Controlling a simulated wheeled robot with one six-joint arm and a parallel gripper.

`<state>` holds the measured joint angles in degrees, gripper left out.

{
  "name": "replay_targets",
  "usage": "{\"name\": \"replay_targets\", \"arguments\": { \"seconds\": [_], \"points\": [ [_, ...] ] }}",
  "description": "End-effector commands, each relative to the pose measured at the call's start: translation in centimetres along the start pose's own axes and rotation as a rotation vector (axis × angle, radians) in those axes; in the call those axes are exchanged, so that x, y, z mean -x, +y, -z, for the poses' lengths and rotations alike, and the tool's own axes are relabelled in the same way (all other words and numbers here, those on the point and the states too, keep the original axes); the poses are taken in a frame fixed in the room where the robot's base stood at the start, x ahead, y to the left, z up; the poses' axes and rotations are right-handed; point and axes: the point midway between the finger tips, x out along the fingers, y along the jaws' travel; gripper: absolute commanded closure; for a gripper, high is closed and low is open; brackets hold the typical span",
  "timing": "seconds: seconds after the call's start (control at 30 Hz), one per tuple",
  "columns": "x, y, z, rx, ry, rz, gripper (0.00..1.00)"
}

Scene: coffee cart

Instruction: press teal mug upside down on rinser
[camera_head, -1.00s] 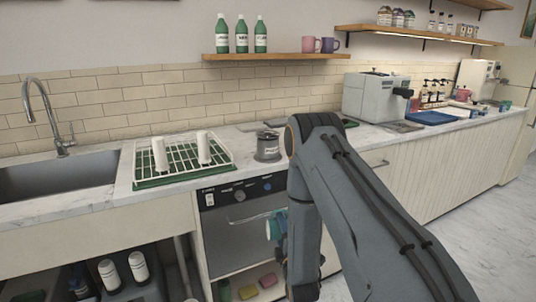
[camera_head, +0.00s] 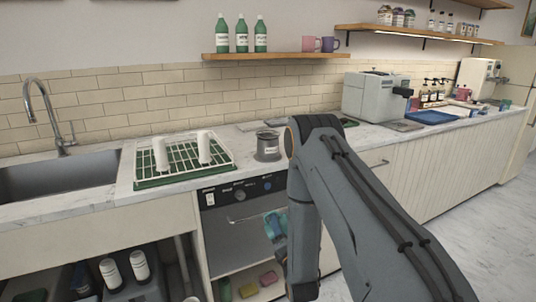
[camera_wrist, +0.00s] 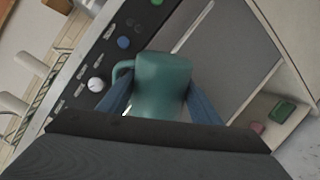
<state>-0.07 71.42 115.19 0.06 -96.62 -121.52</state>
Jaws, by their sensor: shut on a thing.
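The teal mug (camera_wrist: 162,85) is between the two blue fingers of my gripper (camera_wrist: 160,92) in the wrist view, with its handle to the left. My gripper is shut on it. In the head view the teal mug (camera_head: 271,228) shows small beside my arm, in front of the under-counter machine and below the counter top. My arm hides part of it and of the gripper. Which way the mug's mouth faces is hard to tell. I cannot clearly make out the rinser in either view.
A green tray with a white rack (camera_head: 180,183) and a grey canister (camera_head: 267,147) stand on the counter. The machine front (camera_head: 240,235) with knobs is close behind the mug. The sink (camera_head: 60,178) is at left. A grey coffee machine (camera_head: 374,97) stands farther right.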

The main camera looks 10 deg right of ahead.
Motion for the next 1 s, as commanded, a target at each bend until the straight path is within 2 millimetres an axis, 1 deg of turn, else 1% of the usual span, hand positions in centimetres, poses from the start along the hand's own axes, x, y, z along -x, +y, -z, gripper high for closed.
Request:
{"name": "replay_targets", "arguments": {
  "seconds": [0.17,0.27,0.6,0.7,1.0],
  "points": [
    [-0.03,0.04,-0.03,-0.001,-0.001,-0.001,0.73],
    [-0.02,0.05,-0.03,0.032,-0.001,-0.001,0.73],
    [0.0,0.08,-0.04,0.431,-0.001,-0.001,0.73],
    [-0.02,0.07,-0.04,0.5,-0.001,-0.001,0.73],
    [-0.03,0.05,-0.03,0.52,-0.001,-0.001,0.73]
  ]
}}
